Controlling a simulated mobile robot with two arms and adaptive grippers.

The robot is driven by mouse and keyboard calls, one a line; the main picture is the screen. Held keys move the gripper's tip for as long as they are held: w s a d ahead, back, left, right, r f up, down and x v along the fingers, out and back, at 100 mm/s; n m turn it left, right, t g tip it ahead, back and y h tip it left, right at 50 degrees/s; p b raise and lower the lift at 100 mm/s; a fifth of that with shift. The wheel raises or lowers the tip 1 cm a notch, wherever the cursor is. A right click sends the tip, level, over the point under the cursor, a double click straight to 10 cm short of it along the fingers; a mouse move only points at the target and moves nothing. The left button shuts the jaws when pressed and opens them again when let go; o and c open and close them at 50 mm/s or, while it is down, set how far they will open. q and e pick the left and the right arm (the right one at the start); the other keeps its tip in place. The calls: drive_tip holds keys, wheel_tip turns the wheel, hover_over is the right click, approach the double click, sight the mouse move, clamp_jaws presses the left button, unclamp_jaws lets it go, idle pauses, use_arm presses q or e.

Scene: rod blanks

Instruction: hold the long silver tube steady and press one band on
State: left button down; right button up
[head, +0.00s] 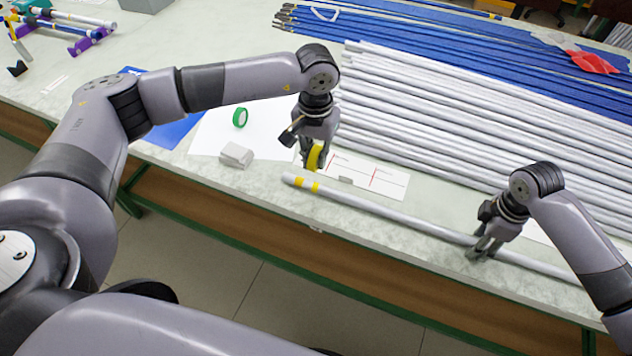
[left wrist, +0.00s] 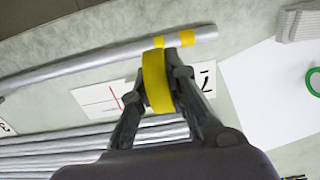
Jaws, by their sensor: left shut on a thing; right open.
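The long silver tube (head: 388,221) lies along the front edge of the table, with yellow bands near its left end. The tube also shows in the left wrist view (left wrist: 90,60), with a yellow band (left wrist: 205,33) near its end and more yellow beside it. My left gripper (head: 313,163) is shut on a yellow tape roll (left wrist: 156,80), above the table just behind the banded end. My right gripper (head: 483,250) is open, with its fingers at the tube further right; whether they touch it is unclear.
Many silver tubes (head: 430,120) and blue tubes (head: 450,52) lie at the back. A white sheet (head: 212,129) carries a green tape roll (head: 240,118). A small pale block (head: 236,155) sits left of the tube's end. A white card with red marks (head: 385,182) lies behind the tube.

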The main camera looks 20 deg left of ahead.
drive_tip(key=shift+r, duration=0.1)
wheel_tip(320, 180, up, 12)
idle(0.5)
drive_tip(key=shift+a, duration=0.1)
